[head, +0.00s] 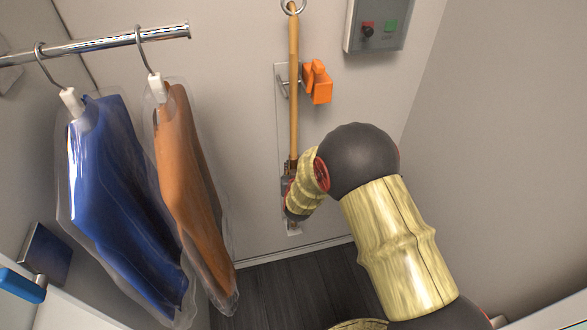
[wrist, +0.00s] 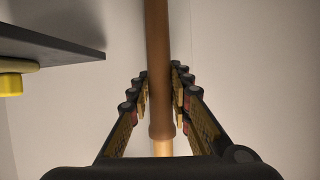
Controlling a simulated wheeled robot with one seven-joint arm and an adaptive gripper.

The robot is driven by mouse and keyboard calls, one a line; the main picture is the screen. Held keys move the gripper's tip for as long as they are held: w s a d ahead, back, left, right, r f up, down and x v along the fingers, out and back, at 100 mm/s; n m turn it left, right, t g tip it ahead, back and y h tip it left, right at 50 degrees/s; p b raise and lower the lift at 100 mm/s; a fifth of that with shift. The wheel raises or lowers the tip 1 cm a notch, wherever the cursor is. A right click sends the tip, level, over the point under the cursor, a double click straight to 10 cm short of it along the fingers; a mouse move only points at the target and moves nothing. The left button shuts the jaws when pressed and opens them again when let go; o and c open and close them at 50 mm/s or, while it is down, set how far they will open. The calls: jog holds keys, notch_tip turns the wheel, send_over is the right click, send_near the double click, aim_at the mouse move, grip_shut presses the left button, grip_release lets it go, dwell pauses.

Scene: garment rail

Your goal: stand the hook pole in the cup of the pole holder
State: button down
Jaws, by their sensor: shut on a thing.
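The hook pole (head: 294,90) is a long wooden rod with a metal ring at its top, upright in front of the back wall. My gripper (head: 289,178) is shut around its lower part. In the wrist view, my gripper (wrist: 161,92) has its fingers on both sides of the pole's brown grip (wrist: 158,60). The pole holder (head: 280,72) is a pale wall plate with a metal clip beside the pole. Its lower end (head: 293,228) shows just below my gripper. My gripper hides the pole's foot and most of the cup, so I cannot tell whether the foot is in it.
An orange object (head: 318,82) sits on the wall right of the pole. A grey control box (head: 378,22) hangs above it. A chrome rail (head: 110,40) carries bagged blue (head: 115,190) and orange-brown (head: 183,165) garments at left. A dark plate (wrist: 45,45) shows in the wrist view.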

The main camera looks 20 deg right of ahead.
jog(key=shift+r, duration=0.1)
jog(key=c, duration=1.6)
grip_release()
jog(key=shift+o, duration=0.2)
jog(key=shift+s, duration=0.15)
jog(key=v, duration=1.1)
jog(key=shift+s+r, duration=0.15)
jog(key=shift+s, duration=0.15)
